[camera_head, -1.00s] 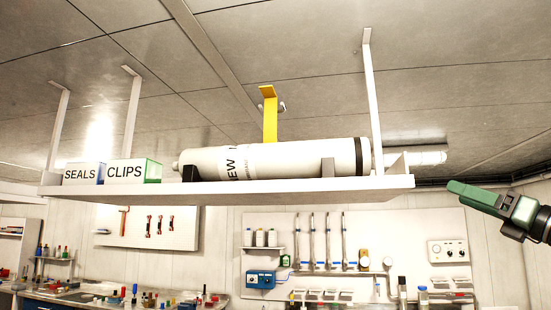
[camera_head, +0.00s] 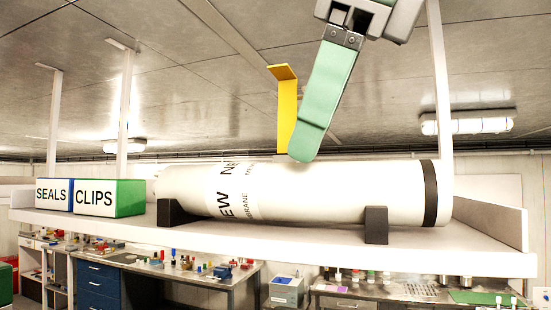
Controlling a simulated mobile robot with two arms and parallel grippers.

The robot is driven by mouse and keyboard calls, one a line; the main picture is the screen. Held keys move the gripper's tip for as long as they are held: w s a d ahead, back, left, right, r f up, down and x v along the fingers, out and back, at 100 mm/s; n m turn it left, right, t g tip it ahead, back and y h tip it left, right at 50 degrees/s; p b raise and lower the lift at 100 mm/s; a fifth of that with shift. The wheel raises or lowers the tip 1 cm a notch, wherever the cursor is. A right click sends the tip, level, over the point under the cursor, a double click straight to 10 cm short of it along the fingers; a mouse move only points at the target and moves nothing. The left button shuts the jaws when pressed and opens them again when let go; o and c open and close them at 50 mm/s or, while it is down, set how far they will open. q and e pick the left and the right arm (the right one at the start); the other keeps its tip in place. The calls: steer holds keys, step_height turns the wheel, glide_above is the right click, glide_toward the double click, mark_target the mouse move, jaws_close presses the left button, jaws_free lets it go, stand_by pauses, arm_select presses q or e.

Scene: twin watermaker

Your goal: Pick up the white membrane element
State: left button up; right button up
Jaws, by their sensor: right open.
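The white membrane element (camera_head: 335,195) is a long cylinder with a black band near its right end and dark lettering on it. It lies sideways on two dark cradle blocks on the white hanging shelf (camera_head: 290,240). My right gripper (camera_head: 305,143) comes down from the top, with a green finger in front of the upper middle of the element. Only one finger shows clearly. The gripper is open and holds nothing; whether the finger touches the element cannot be told. My left gripper is not in view.
A SEALS box (camera_head: 54,194) and a CLIPS box (camera_head: 109,197) stand at the shelf's left end. White hanger posts (camera_head: 438,80) carry the shelf. Workbenches with small items stand below and behind.

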mark_target(301, 180)
steer(key=shift+s+h, duration=0.2)
steer(key=shift+h, duration=0.2)
steer(key=shift+f, duration=0.8)
steer(key=shift+a+f, duration=0.1)
steer(key=shift+f, duration=0.2)
steer(key=x, duration=0.2)
steer(key=p+x, duration=0.1)
steer(key=x, duration=0.1)
steer(key=shift+w+a+f, duration=0.15)
steer(key=shift+w, duration=0.35)
steer(key=shift+w+f, duration=0.15)
steer(key=shift+s, duration=0.2)
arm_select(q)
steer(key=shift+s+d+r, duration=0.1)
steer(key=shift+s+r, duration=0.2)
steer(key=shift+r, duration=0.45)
arm_select(e)
jaws_close()
